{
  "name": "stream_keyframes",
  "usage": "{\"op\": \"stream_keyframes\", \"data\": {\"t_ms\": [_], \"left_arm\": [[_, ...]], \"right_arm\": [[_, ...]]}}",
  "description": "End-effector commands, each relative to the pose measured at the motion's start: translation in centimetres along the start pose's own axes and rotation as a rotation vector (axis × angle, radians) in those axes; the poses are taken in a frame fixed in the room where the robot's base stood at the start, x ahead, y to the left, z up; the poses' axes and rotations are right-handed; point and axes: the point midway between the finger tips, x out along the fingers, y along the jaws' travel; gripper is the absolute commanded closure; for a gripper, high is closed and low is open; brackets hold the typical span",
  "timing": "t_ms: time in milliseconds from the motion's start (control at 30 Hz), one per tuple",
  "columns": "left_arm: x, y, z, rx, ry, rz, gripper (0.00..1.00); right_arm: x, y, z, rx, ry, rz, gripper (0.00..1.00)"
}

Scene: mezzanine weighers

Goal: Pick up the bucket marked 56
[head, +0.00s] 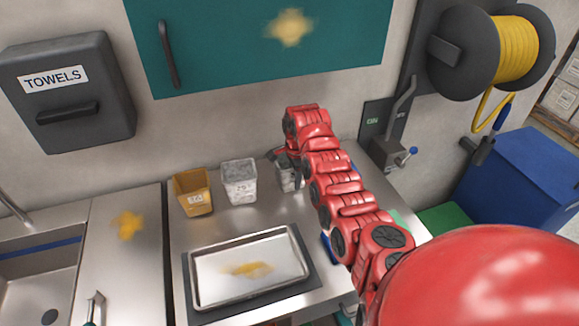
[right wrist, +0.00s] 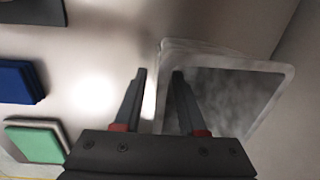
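A pale grey bucket (head: 287,178) stands at the back of the steel counter, partly hidden behind my right gripper. Its label cannot be read. It also shows in the right wrist view (right wrist: 262,92), with its mouth facing the camera and dark grey contents. My right gripper (right wrist: 159,73) is open, with one finger over the bucket's mouth and the other outside its near wall. Contact cannot be told. A second grey bucket (head: 240,184) with a small, unclear label and a mustard-yellow bucket (head: 193,193) with a label stand to the left. My left gripper is not in view.
A metal tray (head: 196,283) with a yellow smear lies at the counter front. A sink (head: 40,285) is at the left. Blue (right wrist: 17,83) and green (right wrist: 36,143) blocks lie near the gripper. A towel box (head: 66,90), teal cabinet (head: 220,50) and hose reel (head: 490,50) are above.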

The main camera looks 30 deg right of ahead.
Motion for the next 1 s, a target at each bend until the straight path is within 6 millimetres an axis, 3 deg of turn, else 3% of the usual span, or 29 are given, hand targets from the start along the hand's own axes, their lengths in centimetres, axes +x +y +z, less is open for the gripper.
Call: {"op": "stream_keyframes", "data": {"t_ms": [233, 500, 567, 733, 1000], "left_arm": [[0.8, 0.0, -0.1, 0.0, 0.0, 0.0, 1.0], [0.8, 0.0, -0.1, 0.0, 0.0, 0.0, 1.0], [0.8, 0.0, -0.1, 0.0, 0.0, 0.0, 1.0], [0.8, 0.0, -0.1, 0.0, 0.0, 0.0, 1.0], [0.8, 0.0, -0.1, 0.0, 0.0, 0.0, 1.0]], "right_arm": [[1.9, 0.0, 0.0, 0.0, 0.001, 0.001, 0.6], [2.1, 0.0, 0.0, 0.0, 0.001, -0.001, 0.6], [2.1, 0.0, 0.0, 0.0, 0.001, -0.001, 0.67], [2.1, 0.0, 0.0, 0.0, 0.001, -0.002, 0.98], [2.1, 0.0, 0.0, 0.0, 0.001, -0.001, 1.0]]}}
